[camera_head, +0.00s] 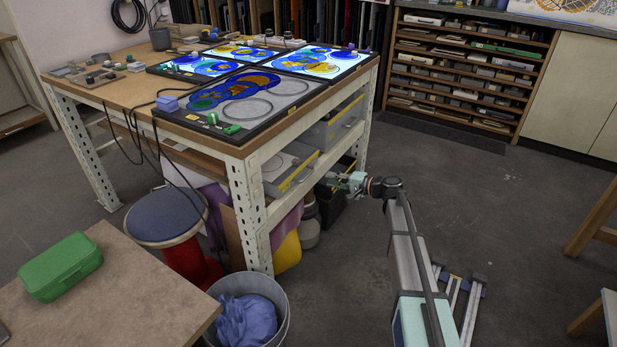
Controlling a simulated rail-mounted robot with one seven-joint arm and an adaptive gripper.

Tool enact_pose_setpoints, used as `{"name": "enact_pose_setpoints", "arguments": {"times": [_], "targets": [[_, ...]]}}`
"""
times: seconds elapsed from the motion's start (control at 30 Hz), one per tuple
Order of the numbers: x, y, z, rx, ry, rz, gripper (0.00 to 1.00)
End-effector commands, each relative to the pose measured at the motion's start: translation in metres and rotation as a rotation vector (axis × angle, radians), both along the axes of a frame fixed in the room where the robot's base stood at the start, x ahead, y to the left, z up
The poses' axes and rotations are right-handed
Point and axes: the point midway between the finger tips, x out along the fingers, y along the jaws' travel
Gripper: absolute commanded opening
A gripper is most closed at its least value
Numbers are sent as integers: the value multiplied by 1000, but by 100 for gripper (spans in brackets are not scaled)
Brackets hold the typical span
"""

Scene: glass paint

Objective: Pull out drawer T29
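Two grey drawers sit under the light-panel worktable (265,147), both with yellow strips along their fronts. The nearer grey drawer (291,170) is at the table's near end, and the farther grey drawer (334,127) is beyond it and higher in the picture. No label can be read, so I cannot tell which is T29.
A white perforated table leg (250,215) stands left of the nearer drawer. Below it are a yellow item (288,252) and a grey container (309,228). A bucket with blue cloth (280,292) stands in front.

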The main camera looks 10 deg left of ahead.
Motion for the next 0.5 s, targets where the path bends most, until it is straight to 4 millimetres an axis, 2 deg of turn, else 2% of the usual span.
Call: {"name": "enact_pose_setpoints", "arguments": {"times": [0.03,0.3,0.5], "targets": [[7,11,-4,0,0,2,23],[29,57,-15,1,1,2,23],[41,83,-21,1,1,1,23]]}}
